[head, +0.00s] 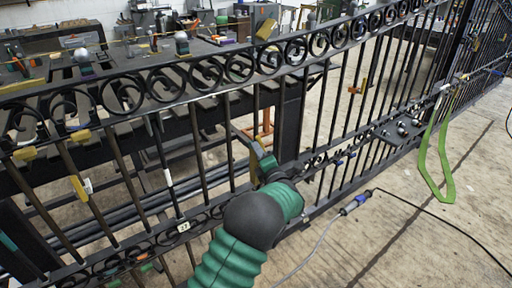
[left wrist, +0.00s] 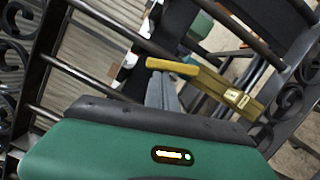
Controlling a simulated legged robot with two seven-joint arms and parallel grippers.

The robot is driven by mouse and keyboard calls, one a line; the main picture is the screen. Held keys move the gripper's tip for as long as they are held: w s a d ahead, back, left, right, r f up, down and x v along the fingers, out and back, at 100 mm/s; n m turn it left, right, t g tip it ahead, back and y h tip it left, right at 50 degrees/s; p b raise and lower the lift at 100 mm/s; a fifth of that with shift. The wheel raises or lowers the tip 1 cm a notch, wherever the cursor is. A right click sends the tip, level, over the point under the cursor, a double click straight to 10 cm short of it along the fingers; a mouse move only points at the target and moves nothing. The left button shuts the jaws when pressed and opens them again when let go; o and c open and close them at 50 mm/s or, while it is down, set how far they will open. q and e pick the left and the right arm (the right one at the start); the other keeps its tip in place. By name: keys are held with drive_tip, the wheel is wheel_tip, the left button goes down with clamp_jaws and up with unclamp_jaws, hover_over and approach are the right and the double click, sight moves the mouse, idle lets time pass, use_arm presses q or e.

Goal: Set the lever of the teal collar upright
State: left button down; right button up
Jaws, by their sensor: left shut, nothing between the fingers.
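In the head view my left arm comes up from below, and its dark wrist hides much of the gate near it. My left gripper (left wrist: 163,92) shows in the left wrist view as grey fingers, shut and empty. An olive-yellow lever (left wrist: 215,82) with a small pale tag slants down to the right just beside the fingertips; I cannot tell whether they touch. The lever is tilted, not upright. My right gripper is out of view.
The black scroll gate (head: 190,77) runs across the view, with other yellow levers (head: 79,188) on its left bars. A workbench with tools stands behind it. A green strap (head: 432,160) hangs at the right, and a cable connector (head: 355,203) lies near clear floor.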

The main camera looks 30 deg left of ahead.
use_arm(q)
drive_tip(key=m+p, duration=0.1)
drive_tip(key=w+r+m+p, duration=0.1)
drive_tip(key=shift+w+d+m+h, duration=0.1)
drive_tip(key=shift+d+m+h, duration=0.2)
drive_tip(key=shift+m, duration=0.1)
drive_tip(key=shift+w, duration=0.1)
idle(0.5)
